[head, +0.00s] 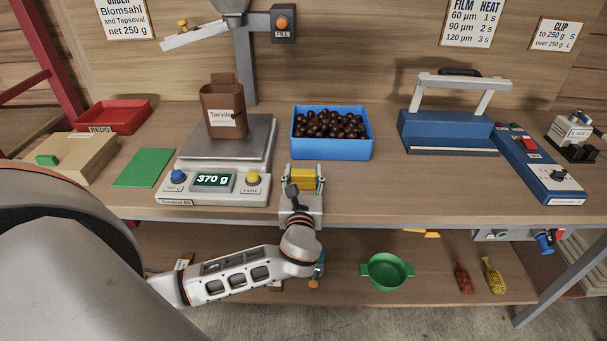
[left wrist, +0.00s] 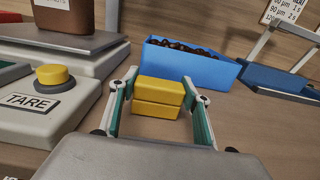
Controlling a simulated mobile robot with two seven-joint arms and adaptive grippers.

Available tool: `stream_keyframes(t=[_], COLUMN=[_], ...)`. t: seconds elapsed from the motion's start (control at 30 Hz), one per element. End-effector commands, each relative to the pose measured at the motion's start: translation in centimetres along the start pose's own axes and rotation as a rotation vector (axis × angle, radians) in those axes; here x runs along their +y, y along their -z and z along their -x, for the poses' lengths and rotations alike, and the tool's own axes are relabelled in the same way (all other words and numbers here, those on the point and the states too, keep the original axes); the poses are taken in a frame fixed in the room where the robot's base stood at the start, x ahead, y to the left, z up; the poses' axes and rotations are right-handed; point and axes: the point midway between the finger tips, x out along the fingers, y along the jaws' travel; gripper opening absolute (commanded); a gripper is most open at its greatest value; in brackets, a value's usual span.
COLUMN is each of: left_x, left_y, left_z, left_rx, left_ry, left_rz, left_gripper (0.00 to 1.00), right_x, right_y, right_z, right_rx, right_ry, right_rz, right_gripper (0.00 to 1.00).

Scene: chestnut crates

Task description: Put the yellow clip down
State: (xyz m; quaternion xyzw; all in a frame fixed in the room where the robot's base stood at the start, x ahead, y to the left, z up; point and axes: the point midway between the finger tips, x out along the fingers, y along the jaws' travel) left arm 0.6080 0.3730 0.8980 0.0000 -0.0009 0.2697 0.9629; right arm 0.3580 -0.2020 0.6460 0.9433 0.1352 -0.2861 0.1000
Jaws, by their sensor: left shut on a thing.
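The yellow clip (head: 303,179) is a small block with a dark seam across it, between the scale and the blue crate, near the front of the bench. My left gripper (head: 304,176) is shut on it, one finger on each side. In the left wrist view the clip (left wrist: 158,97) sits between the green-padded fingers (left wrist: 158,105), low over the wooden bench top. Whether its underside touches the wood I cannot tell. My right gripper is not in view.
Left of the clip, the scale (head: 212,187) reads 370 g and bears a brown bag (head: 222,108). Behind the clip is a blue crate (head: 331,149) of chestnuts. A blue sealer (head: 446,133) stands right. Bench top right of the clip is clear.

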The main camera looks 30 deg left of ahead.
Motion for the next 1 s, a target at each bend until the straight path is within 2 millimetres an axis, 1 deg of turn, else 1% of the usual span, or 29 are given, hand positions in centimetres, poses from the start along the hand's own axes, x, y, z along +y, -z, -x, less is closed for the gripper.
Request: stream_keyframes(t=[0.17, 0.2, 0.23, 0.27, 0.57, 0.67, 0.77, 0.87, 1.0], left_x=[0.0, 0.0, 0.0, 0.0, 0.0, 0.0, -0.1, -0.1, -0.1], left_y=[0.3, 0.3, 0.2, 0.2, 0.2, -0.2, 0.0, 0.0, 0.1], left_z=[0.0, 0.0, 0.0, 0.0, 0.0, 0.0, 1.2, 2.9, 5.9], left_rx=[0.0, 0.0, 0.0, 0.0, 0.0, -0.002, 0.002, 0.003, 0.004], left_ry=[0.0, 0.0, 0.0, 0.0, 0.0, 0.0, 0.001, 0.002, 0.002], left_rz=[0.0, 0.0, 0.0, 0.0, 0.0, 0.0, 0.001, 0.001, 0.002], left_gripper=[0.29, 0.52, 0.6, 0.64, 0.64, 0.64, 0.64, 0.64, 0.64], right_x=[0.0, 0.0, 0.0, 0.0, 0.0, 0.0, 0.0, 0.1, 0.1], right_y=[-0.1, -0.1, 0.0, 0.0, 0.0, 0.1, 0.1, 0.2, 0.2], right_z=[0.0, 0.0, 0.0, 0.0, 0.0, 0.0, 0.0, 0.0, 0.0], right_rx=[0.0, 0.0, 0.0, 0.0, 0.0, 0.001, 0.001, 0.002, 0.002], right_ry=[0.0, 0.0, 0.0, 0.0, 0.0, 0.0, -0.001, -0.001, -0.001], right_rz=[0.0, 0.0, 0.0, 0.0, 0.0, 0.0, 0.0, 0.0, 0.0], right_gripper=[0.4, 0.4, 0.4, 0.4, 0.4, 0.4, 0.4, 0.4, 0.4])
